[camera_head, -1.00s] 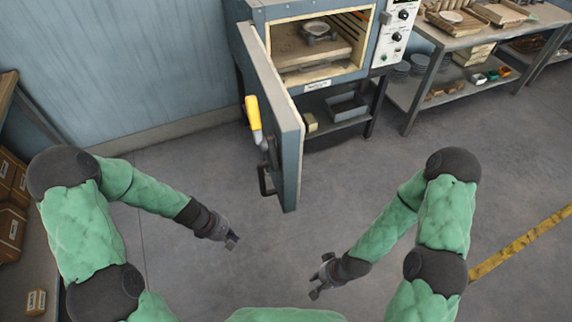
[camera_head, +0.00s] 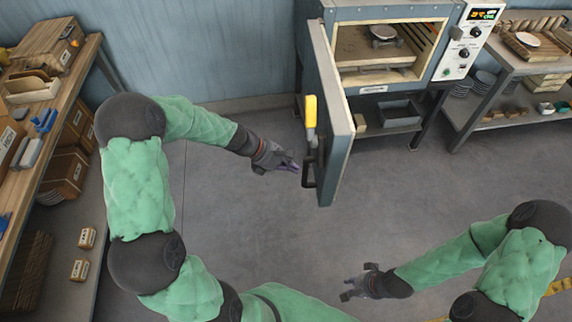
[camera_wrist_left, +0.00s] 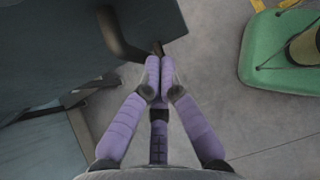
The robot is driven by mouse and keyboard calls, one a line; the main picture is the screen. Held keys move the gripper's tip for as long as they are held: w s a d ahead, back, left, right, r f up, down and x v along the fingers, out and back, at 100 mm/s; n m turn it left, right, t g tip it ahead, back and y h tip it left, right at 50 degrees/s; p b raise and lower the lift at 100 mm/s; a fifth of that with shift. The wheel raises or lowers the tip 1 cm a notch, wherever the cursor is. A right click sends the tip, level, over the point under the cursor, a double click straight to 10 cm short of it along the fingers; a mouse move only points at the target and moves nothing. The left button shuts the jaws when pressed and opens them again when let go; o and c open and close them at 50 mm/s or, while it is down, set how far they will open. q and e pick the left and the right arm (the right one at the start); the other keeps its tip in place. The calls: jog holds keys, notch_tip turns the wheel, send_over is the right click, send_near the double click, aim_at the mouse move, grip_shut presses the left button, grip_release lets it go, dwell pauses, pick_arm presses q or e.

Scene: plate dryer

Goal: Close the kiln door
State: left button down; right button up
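The kiln (camera_head: 392,14) stands at the top of the head view with its front open. Its blue-grey door (camera_head: 338,125) is swung out toward me, seen nearly edge-on. A yellow grip (camera_head: 310,111) and a dark handle (camera_head: 309,174) are on the door's outer left face. My left gripper (camera_head: 296,166) is just left of the dark handle. In the left wrist view its purple fingers (camera_wrist_left: 160,75) meet at the tips, beside the dark handle (camera_wrist_left: 118,42); I see no clear hold on it. My right gripper (camera_head: 346,290) is low over the floor, away from the door; its finger gap is unclear.
A small dish (camera_head: 384,34) sits inside the kiln. The control panel (camera_head: 469,38) is at its right. A workbench with boxes (camera_head: 45,55) stands at left, and a shelf table (camera_head: 510,62) at right. The floor (camera_head: 250,235) below the door is clear.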

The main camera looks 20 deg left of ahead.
aim_at(322, 176)
pick_arm(q)
jog(key=shift+w+d+f+b, duration=0.3)
jog(key=shift+w+d+f, duration=0.25)
jog(key=shift+d, duration=0.45)
jog(key=shift+w+d+f+b, duration=0.4)
jog(key=shift+w+d, duration=0.2)
jog(key=shift+d, duration=0.45)
jog(key=shift+w+d+f+b, duration=0.25)
jog(key=shift+w+d+f, duration=0.3)
jog(key=shift+d, duration=0.45)
